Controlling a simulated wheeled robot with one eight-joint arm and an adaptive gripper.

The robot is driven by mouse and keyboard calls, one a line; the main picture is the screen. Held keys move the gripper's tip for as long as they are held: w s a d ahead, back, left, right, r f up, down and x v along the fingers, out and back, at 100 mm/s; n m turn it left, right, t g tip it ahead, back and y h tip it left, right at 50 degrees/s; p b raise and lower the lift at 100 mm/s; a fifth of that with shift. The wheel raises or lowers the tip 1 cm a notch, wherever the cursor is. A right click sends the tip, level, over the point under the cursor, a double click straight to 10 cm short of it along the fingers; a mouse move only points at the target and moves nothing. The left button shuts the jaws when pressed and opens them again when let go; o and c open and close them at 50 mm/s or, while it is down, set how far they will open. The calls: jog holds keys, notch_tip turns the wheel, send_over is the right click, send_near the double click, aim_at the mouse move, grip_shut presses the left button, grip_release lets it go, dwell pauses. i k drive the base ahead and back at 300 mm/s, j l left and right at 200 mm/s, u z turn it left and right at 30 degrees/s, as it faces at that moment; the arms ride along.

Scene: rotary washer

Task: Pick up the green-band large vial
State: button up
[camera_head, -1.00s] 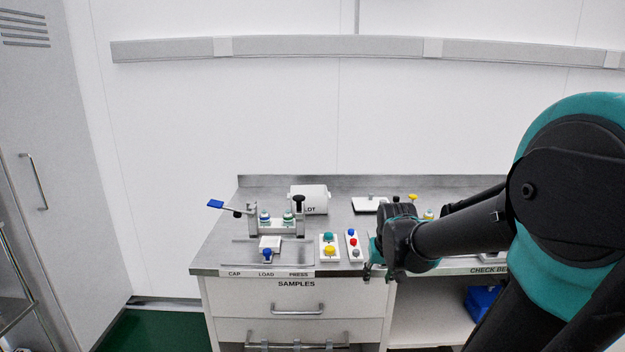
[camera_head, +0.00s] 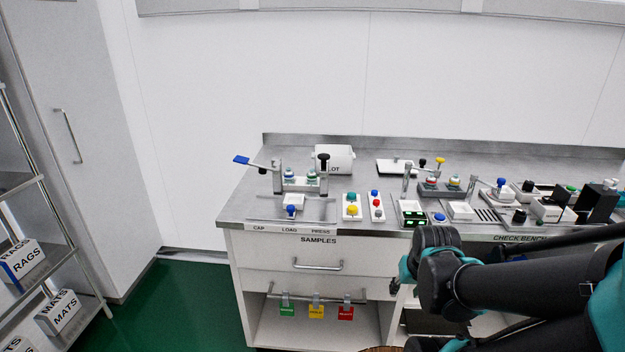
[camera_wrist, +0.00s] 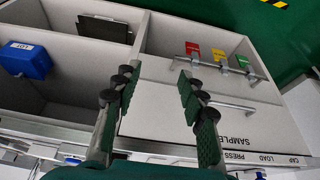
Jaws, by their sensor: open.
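Two small capped vials stand in the grey holder (camera_head: 300,186) at the back left of the bench; the left vial (camera_head: 289,174) and the right vial (camera_head: 311,176) show blue-green and white colours. They are too small for me to tell which, if either, has the green band. My gripper shows in the wrist view (camera_wrist: 157,92), its two dark fingers apart with nothing between them. In the head view my gripper (camera_head: 397,279) is in front of the bench, below its top and to the right of the holder, partly hidden by my wrist.
A white block with teal and yellow knobs (camera_head: 352,207) and another with blue and red knobs (camera_head: 376,206) stand mid-bench. Fixtures crowd the right side. Below are drawers, coloured tags (camera_head: 316,311) on a rail, and a blue box (camera_wrist: 25,60). A shelf stands at far left.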

aim_at(311, 176)
jog(key=i+j, duration=0.1)
jog(key=j, duration=0.7)
jog(key=i+j, duration=0.15)
jog(key=j, duration=0.25)
